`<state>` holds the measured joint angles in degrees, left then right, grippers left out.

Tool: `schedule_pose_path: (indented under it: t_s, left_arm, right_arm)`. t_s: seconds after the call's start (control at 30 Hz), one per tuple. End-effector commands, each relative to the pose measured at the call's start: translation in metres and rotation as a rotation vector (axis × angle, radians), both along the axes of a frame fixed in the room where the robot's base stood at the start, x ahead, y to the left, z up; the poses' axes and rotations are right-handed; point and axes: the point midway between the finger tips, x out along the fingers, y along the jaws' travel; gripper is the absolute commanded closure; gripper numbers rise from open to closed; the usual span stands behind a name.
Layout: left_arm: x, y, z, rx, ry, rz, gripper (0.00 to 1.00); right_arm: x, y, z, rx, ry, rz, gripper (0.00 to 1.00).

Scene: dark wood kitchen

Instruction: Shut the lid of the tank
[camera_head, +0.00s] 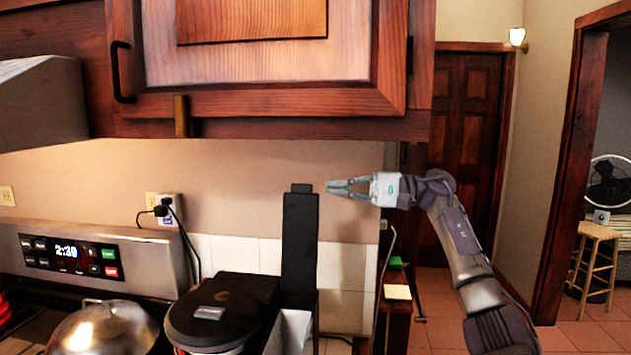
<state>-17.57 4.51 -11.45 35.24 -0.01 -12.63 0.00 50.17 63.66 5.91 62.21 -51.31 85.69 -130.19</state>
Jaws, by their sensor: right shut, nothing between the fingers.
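A black tank lid (300,240) stands upright, raised at the right side of a black appliance (225,305) with a round top. Below the lid a pale, open-looking tank part (290,332) shows; its lower end is cut off by the picture edge. My right gripper (331,187) comes in from the right, its fingers pointing left. It is shut and empty, near the top right of the lid and apparently not touching it; its depth relative to the lid is hard to tell. My left gripper is not in view.
A wooden wall cabinet (260,60) hangs above the lid and gripper. A stove panel (95,257) and a metal pot lid (105,328) are at left. Plugged cords (170,208) hang behind the appliance. Open floor and a wooden stool (597,250) lie at right.

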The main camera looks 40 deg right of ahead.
Motion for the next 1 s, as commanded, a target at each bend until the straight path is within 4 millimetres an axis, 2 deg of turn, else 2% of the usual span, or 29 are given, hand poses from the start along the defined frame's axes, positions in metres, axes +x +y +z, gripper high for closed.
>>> schedule_pose_path:
  t_s: [0.03,0.17,0.4,0.6,1.0]
  left_arm:
    - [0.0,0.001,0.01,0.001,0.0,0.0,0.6]
    - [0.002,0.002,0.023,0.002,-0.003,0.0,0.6]
    - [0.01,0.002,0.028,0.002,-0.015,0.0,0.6]
    - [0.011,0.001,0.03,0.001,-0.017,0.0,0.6]
    - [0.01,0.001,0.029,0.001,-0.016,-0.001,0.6]
  right_arm:
    - [0.007,0.01,0.004,-0.001,0.003,0.004,1.0]
    - [0.025,0.033,0.007,0.002,0.002,0.004,1.0]
    - [0.009,0.054,0.009,0.0,0.003,0.0,1.0]
    - [0.002,0.062,0.012,0.002,0.003,-0.001,1.0]
    - [0.001,0.063,0.012,0.002,0.001,-0.001,1.0]
